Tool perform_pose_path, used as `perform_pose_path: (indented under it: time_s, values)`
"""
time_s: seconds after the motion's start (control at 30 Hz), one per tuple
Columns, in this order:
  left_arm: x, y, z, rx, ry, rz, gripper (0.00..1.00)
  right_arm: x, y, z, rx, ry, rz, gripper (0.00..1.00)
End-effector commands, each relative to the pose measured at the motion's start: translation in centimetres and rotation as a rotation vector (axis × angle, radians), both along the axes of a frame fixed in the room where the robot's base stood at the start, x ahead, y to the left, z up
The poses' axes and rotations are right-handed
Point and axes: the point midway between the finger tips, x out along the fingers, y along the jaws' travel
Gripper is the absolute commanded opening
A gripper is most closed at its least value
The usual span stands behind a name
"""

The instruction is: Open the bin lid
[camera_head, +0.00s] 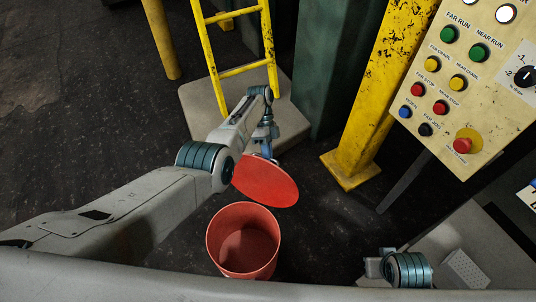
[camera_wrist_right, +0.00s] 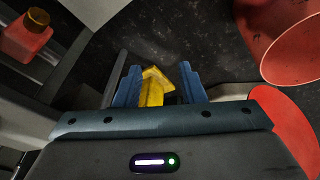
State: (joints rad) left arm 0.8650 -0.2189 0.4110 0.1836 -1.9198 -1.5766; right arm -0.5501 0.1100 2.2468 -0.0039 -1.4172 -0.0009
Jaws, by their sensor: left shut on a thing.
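The red bin (camera_head: 243,262) stands on the floor with its round mouth uncovered. The red disc-shaped lid (camera_head: 268,183) is off the bin, tilted, above and behind its rim. My left gripper (camera_head: 265,154) is shut on the lid's far edge; the arm partly hides the grip. My right gripper (camera_head: 375,267) is away to the right of the bin. In the right wrist view its blue fingers (camera_wrist_right: 160,82) are apart, with a yellow shape seen between them that looks like the post's foot behind. The bin (camera_wrist_right: 295,55) and lid (camera_wrist_right: 288,125) show at that view's right edge.
A yellow ladder (camera_head: 243,70) on a grey plinth (camera_head: 205,105) stands behind the lid. A yellow post (camera_head: 355,155) and a control panel (camera_head: 465,85) are at the right. A red container (camera_wrist_right: 25,40) shows at upper left in the wrist view.

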Motion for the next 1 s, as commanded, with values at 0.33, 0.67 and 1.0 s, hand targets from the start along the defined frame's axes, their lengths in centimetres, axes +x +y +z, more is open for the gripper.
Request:
perform_pose_path:
  time_s: [0.33, 0.67, 1.0]
  values:
    - [0.5, -0.1, 0.5, -0.003, -0.012, -0.002, 0.28, 0.0, 0.0, -0.2, 0.002, 0.003, 0.0, 0.36]
    - [0.6, 0.0, 0.5, -0.001, -0.012, -0.001, 0.32, -0.2, 0.1, -0.4, 0.004, 0.006, -0.001, 0.36]
    - [3.9, 0.9, 4.3, -0.001, -0.015, -0.001, 0.32, -0.9, 0.4, 3.7, -0.001, -0.031, 0.011, 0.36]
